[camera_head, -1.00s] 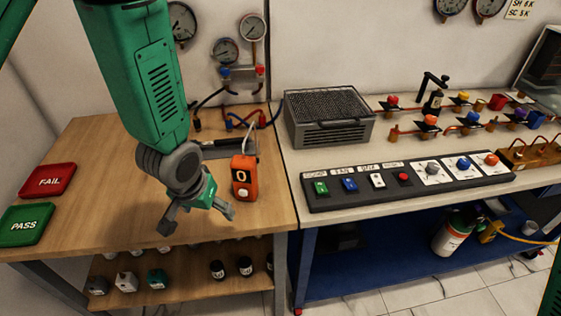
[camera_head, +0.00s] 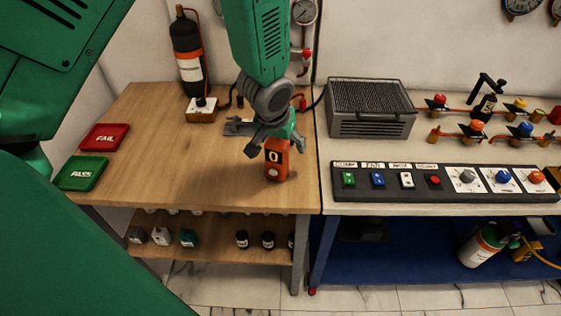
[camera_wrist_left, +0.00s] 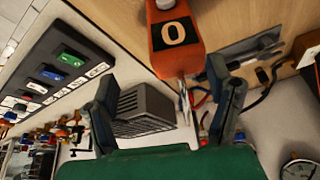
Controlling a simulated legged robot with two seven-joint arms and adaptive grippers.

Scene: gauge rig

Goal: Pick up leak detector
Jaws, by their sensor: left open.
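The leak detector is the orange handheld unit (camera_head: 277,166) with a dark display reading 0. It stands near the right edge of the wooden bench. My left gripper (camera_head: 275,148) is open, just above the detector's top, with a finger on either side of it in the head view. In the left wrist view, the detector (camera_wrist_left: 174,42) shows just past the open fingers of the left gripper (camera_wrist_left: 168,92). A thin probe or cable trails from its end between them. I cannot tell whether the fingers touch it. My right gripper is not in view.
A grey tool (camera_head: 238,127) lies behind the detector. Red FAIL (camera_head: 105,138) and green PASS (camera_head: 82,173) pads lie at the bench's left. A dark cylinder (camera_head: 188,55) stands at the back. A control panel (camera_head: 440,182) is to the right. The bench's middle is clear.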

